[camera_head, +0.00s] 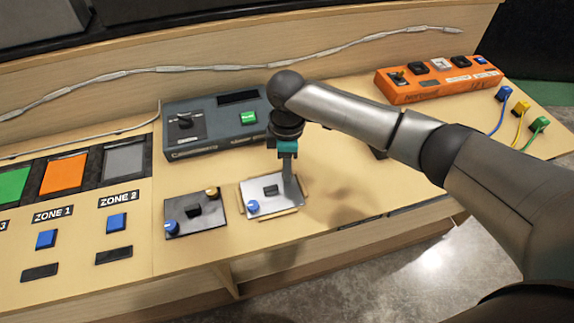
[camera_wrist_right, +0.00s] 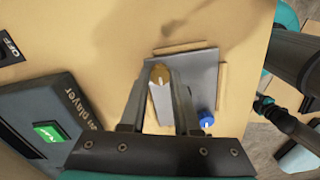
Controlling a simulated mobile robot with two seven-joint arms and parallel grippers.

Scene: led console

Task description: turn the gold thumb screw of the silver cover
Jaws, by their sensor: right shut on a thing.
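The gold thumb screw (camera_wrist_right: 160,73) with a white mark sits near the cover's corner. My right gripper (camera_wrist_right: 159,68) reaches down over that corner, its fingertips closed around the screw's sides. In the head view my right gripper (camera_head: 290,186) hides the screw.
A black panel (camera_head: 186,226) with a blue knob and gold screw lies left of the cover. A dark grey player box (camera_head: 212,130) stands behind. An orange box (camera_head: 432,82) and several coloured plugs are at the right. Console top right of the cover is mostly free.

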